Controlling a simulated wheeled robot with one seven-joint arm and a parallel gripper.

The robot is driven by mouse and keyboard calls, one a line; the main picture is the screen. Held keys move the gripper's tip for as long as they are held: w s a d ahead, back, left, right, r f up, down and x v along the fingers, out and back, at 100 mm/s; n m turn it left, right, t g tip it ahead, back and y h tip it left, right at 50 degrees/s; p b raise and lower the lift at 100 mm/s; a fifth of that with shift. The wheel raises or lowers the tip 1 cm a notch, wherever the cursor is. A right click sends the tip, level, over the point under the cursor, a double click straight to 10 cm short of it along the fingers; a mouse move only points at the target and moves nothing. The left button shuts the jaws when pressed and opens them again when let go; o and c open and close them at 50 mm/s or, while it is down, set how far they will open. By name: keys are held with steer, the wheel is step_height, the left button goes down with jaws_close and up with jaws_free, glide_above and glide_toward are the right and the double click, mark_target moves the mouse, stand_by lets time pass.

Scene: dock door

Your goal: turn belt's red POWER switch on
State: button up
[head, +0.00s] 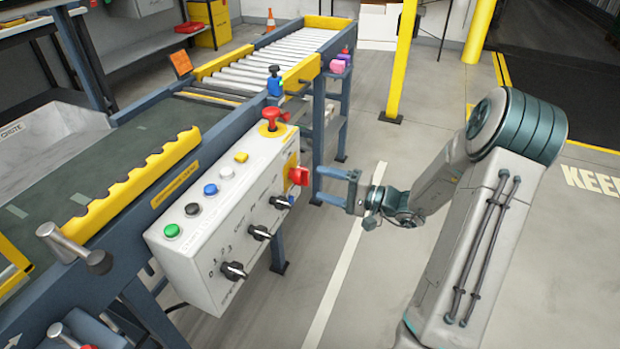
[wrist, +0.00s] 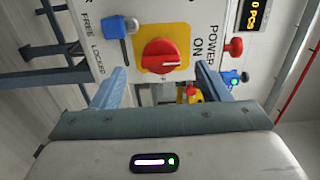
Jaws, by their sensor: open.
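The red POWER switch (head: 298,175) is a rotary knob on a yellow plate at the right end of the grey control box (head: 225,200). In the wrist view the red knob (wrist: 163,58) faces me, its grip lying roughly across the picture. The POWER and ON lettering (wrist: 202,50) is right of it. I cannot tell for sure which setting the knob points to. My gripper (head: 320,185) is open and empty, just right of the knob in the head view. In the wrist view my gripper's fingers (wrist: 166,78) are spread either side of the knob, apparently short of it.
A red mushroom button (head: 272,115) tops the box near the knob. Black selectors (head: 260,233) line the box's front. A blue slider (wrist: 118,26) marked FREE and LOCKED is left of the knob in the wrist view. Open floor (head: 345,290) lies right of the box.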

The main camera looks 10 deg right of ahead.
steer(key=v, duration=0.8)
steer(key=shift+p, duration=0.45)
steer(key=shift+a, duration=0.2)
steer(key=s+a+r+n+g+h+p, duration=0.3)
steer(key=s+a+r+g+p, duration=0.3)
steer(key=r+p, duration=0.15)
steer(key=s+a+r+n+g+h+p, duration=0.25)
steer(key=s+a+r+g+p, duration=0.35)
steer(key=r, duration=0.3)
steer(key=s+d+r+t+h+p, duration=0.1)
steer(key=s+r+t+h+p, duration=0.1)
steer(key=r+p, duration=0.4)
steer(key=s+d+r+n+t+h+p, duration=0.1)
steer(key=s+r+h+p, duration=0.4)
steer(key=r, duration=0.7)
steer(key=shift+r+t+h+p, duration=0.4)
steer(key=shift+t+h+p, duration=0.2)
steer(key=shift+h+p, duration=0.35)
steer(key=shift+c, duration=0.3)
